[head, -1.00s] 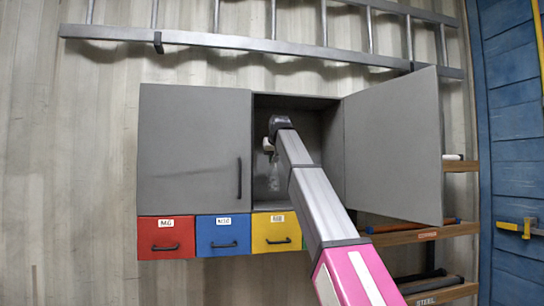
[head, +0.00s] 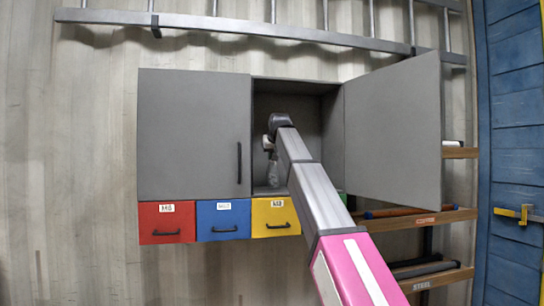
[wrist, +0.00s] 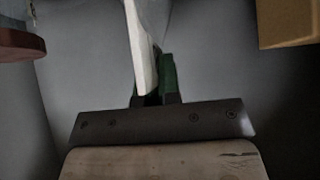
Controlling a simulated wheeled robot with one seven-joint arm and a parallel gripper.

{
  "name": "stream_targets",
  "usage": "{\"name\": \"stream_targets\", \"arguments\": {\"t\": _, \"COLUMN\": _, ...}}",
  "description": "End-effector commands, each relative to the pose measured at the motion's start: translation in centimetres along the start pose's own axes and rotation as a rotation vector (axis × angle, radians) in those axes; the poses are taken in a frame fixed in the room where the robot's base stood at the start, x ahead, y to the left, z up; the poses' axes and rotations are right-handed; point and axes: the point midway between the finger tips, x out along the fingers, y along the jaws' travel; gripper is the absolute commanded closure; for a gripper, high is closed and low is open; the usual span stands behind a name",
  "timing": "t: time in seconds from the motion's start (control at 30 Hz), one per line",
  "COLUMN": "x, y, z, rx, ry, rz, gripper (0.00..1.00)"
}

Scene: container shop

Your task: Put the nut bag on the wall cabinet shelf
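The wall cabinet (head: 195,135) is grey, with its left door shut and its right door (head: 392,130) swung open. My arm reaches into the open right compartment. My gripper (head: 268,146) is inside it, and a small, clear, pale nut bag (head: 272,174) hangs below the fingers. The bag's lower end is close to the shelf floor (head: 268,191); I cannot tell whether it touches.
In the wrist view, a reddish-brown object (wrist: 20,42) is at upper left and a tan box (wrist: 288,22) at upper right. Red (head: 166,222), blue (head: 223,220) and yellow (head: 275,216) drawers sit under the cabinet. A ladder (head: 235,27) hangs above.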

Motion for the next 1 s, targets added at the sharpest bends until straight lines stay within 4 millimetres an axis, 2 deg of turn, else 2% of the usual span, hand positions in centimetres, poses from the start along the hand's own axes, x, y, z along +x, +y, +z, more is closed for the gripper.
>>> {"name": "stream_targets", "arguments": {"t": 0.7, "x": 0.8, "y": 0.0, "z": 0.8, "rx": 0.0, "ry": 0.001, "rz": 0.0, "gripper": 1.0}}
{"name": "stream_targets", "arguments": {"t": 0.73, "x": 0.78, "y": 0.0, "z": 0.76, "rx": 0.0, "ry": 0.001, "rz": 0.0, "gripper": 0.86}}
{"name": "stream_targets", "arguments": {"t": 0.8, "x": 0.78, "y": 0.0, "z": 0.76, "rx": 0.0, "ry": 0.001, "rz": 0.0, "gripper": 0.66}}
{"name": "stream_targets", "arguments": {"t": 1.0, "x": 0.78, "y": 0.0, "z": 0.77, "rx": 0.0, "ry": 0.001, "rz": 0.0, "gripper": 0.66}}
